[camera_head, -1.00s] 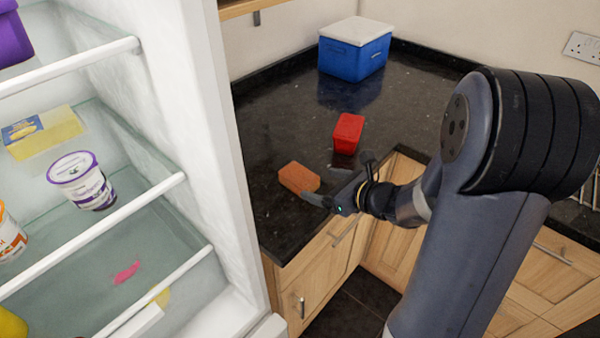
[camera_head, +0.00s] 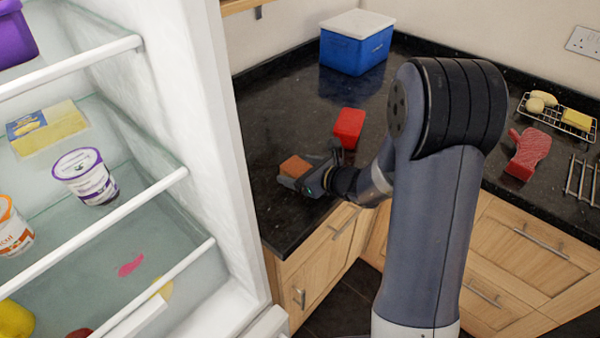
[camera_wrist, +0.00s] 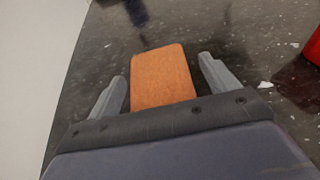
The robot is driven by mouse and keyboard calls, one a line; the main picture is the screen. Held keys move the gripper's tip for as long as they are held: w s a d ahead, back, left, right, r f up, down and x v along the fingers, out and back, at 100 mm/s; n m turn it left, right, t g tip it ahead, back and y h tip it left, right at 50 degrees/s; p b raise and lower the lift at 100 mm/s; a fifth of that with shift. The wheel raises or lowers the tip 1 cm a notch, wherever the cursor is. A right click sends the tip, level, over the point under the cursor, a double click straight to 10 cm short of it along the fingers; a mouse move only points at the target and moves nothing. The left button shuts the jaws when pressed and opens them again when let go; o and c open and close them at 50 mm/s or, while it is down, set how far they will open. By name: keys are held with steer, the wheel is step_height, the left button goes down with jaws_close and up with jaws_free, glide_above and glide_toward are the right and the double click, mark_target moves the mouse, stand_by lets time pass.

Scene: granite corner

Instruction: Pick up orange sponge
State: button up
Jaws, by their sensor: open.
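The orange sponge (camera_head: 295,166) lies flat on the black granite counter near its front left corner. In the wrist view the sponge (camera_wrist: 162,78) sits between the two grey fingers of my gripper (camera_wrist: 165,85), with a gap on each side. The gap is narrower on the right-hand side at the sponge's near part than on the left is hard to judge. My gripper (camera_head: 300,178) is open around the sponge in the head view, low at the counter. The sponge's near end is hidden by the gripper body.
A red container (camera_head: 348,127) stands just behind my gripper. A blue box with a white lid (camera_head: 355,50) stands at the back. An open fridge (camera_head: 205,130) is on the left. A wire rack (camera_head: 560,117) and a red mitt (camera_head: 527,152) are at the right.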

steer(key=c, duration=1)
steer(key=shift+r, duration=0.1)
steer(key=shift+c, duration=0.2)
